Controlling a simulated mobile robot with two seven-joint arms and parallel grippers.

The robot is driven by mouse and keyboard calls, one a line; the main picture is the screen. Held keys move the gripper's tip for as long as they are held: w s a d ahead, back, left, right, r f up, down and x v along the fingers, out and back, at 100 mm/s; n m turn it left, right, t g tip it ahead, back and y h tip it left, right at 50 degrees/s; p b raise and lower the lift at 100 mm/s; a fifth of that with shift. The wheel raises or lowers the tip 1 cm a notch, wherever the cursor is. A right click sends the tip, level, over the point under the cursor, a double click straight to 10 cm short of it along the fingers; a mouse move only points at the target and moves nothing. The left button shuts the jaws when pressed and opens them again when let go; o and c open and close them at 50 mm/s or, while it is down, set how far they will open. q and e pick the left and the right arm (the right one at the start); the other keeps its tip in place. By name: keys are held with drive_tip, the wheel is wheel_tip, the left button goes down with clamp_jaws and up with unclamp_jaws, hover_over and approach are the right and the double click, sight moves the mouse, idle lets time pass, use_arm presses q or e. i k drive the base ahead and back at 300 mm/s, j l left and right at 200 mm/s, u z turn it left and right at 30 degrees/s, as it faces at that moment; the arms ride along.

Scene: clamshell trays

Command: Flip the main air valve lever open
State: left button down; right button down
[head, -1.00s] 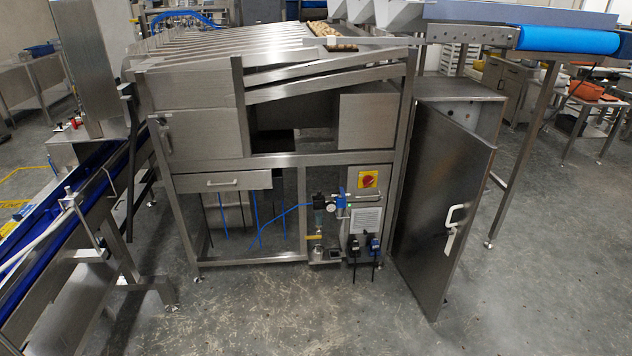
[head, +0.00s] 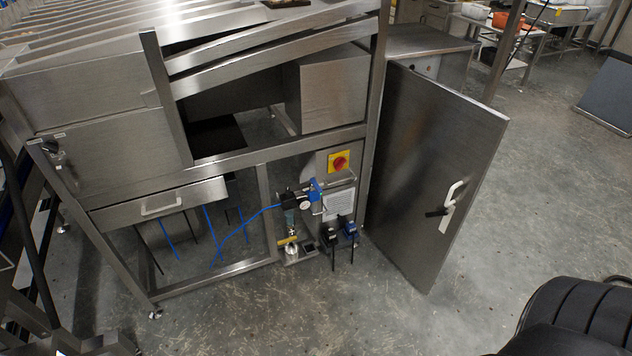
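The air unit, with a blue regulator (head: 314,190) and a round gauge, is mounted low in the open bay of the steel machine. Below it a small yellow lever (head: 288,240) sits on the pipework near the floor. It looks roughly level, but it is too small to tell its exact setting. A blue air hose (head: 245,217) runs left from the unit. Neither of my grippers is in view. A dark ribbed part, which looks like my own arm, shows at the lower right corner.
A steel door (head: 435,150) with a white handle stands open right of the bay. A red-and-yellow switch (head: 339,161) is above the unit. A drawer (head: 160,205) is on the left. The floor (head: 330,310) in front is clear.

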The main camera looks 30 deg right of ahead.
sight(313, 183)
drive_tip(key=i+j+z, duration=0.5)
drive_tip(key=i+j, duration=0.3)
drive_tip(key=i, duration=0.1)
